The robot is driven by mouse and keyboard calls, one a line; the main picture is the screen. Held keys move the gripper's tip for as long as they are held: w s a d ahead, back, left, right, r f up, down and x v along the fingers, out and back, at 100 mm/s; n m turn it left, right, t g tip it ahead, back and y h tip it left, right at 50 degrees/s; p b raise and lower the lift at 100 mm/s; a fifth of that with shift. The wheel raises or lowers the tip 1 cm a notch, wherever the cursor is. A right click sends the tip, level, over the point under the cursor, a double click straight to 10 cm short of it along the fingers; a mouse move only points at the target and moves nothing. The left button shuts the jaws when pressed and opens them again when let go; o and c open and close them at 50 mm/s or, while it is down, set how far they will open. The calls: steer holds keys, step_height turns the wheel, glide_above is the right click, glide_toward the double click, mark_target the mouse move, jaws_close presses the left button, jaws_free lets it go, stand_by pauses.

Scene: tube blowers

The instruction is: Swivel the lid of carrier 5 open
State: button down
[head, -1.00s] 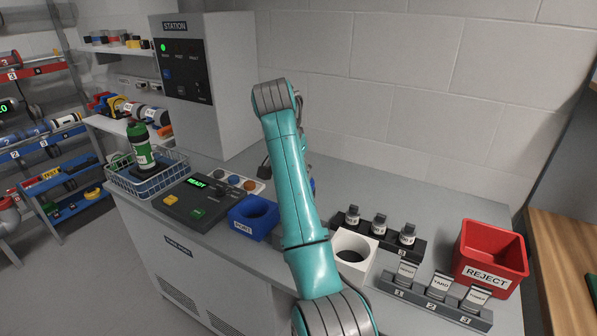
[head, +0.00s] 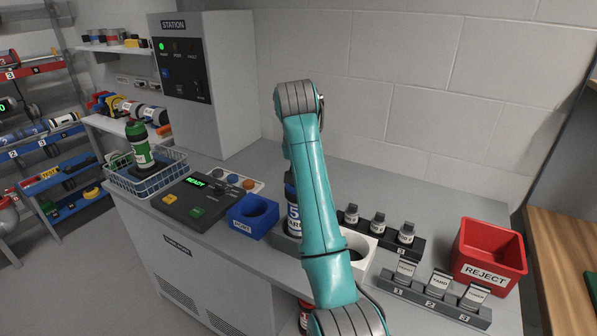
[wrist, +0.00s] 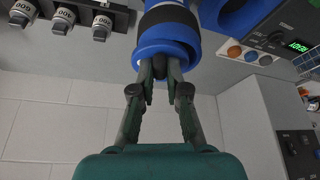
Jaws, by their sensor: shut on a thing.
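Carrier 5 (head: 292,212), dark with a blue band and a white label reading 5, stands upright in a grey holder (head: 285,243) on the bench, partly behind my arm. In the wrist view its blue lid end (wrist: 168,45) with a black band fills the top middle. My gripper (wrist: 160,70) is shut on the edge of the blue lid, its fingertips close together there. The fingertips hide the gripped part, and I cannot tell how far the lid is turned. In the head view my arm hides the gripper.
A blue PORT cup (head: 252,216) and a control panel (head: 200,196) are to the left. A white block with a round hole (head: 372,249), a dark rack (head: 400,243), a grey numbered rack (head: 425,296) and a red REJECT bin (head: 490,250) are to the right. The back bench is clear.

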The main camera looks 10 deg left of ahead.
steer(key=n, duration=0.1)
steer(key=d+n+y, duration=0.1)
steer(key=n, duration=0.1)
steer(key=d+n, duration=0.1)
steer(key=shift+w+d+n+y, duration=0.1)
steer(key=shift+w+n+y, duration=0.2)
steer(key=shift+y, duration=0.1)
steer(key=w+d+n+g+y, duration=0.2)
steer(key=w+n+g, duration=0.3)
steer(key=n, duration=0.9)
steer(key=shift+d+y, duration=0.4)
steer(key=shift+d, duration=0.1)
steer(key=shift+w+n, duration=0.2)
steer(key=shift+n, duration=0.2)
steer(key=c, duration=1.2)
jaws_free()
steer(key=shift+o, duration=0.2)
steer(key=v, duration=1.2)
